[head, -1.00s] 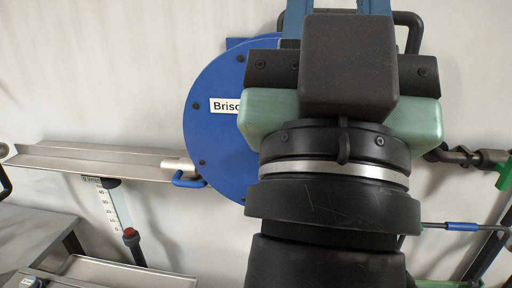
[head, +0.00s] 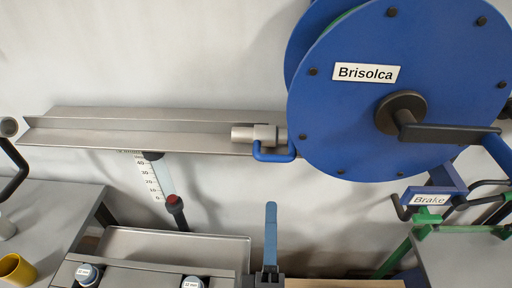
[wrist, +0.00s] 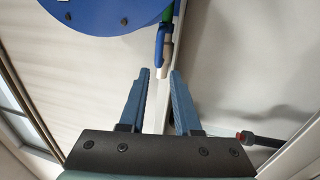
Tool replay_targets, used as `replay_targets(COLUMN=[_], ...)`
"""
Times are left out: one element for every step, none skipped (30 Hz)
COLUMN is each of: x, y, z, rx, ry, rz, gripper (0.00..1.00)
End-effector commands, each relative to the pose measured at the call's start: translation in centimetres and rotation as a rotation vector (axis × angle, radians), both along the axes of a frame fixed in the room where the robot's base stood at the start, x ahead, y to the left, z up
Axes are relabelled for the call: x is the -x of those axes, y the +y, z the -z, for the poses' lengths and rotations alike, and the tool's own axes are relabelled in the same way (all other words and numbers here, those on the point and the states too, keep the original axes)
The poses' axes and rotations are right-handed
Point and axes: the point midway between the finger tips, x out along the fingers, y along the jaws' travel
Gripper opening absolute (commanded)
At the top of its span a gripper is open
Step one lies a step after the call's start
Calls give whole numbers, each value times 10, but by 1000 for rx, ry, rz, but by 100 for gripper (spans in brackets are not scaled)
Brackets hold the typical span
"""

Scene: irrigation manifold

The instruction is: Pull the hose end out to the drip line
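The blue hose reel (head: 400,100), marked "Brisolca", hangs at the right of the head view and also shows at the top of the wrist view (wrist: 105,12). The hose end (head: 254,134) is a metal fitting with a blue loop handle (head: 272,153). It lies at the right end of a long grey trough, beside the reel's left edge. The blue handle also shows in the wrist view (wrist: 159,45), beyond my fingertips. My gripper (wrist: 159,72) is open with nothing between its fingers. In the head view my gripper (head: 270,206) is below the handle, seen edge-on. I cannot clearly identify the drip line.
The grey trough (head: 90,138) runs left along the wall to a round pipe mouth (head: 9,127). A scale (head: 152,175) and red-tipped black rod (head: 174,203) hang below it. A metal tray (head: 175,245) and yellow cup (head: 16,268) stand lower left. A "Brake" lever (head: 430,199) is right.

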Motion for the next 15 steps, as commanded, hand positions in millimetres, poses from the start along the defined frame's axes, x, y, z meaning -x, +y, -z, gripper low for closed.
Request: replay_targets(x=[-4,-7,-11,-15,-20,-26,-31,-37,-44,-49,-55,-62,-67,-72,-80], y=[0,0,0,0,0,0,0,0,0,0,0,0,0,0,0], z=[-3,-4,-6,-7,-9,-11,-12,-13,-15,-16,-17,-17,-19,-20,-21], rx=[2,1,1,1,0,0,-1,-2,-2,-2,-2,-2,-2,-2,-2], ry=[-1,-1,-3,-3,-3,-4,-5,-5,-5,-5,-5,-5,-5,-5,-4], rz=[-1,0,0,0,0,0,0,0,0,0,0,0,1,1,1], gripper=[32,32,32,32,32,32,32,32,32,32,32,32,32,32,32])
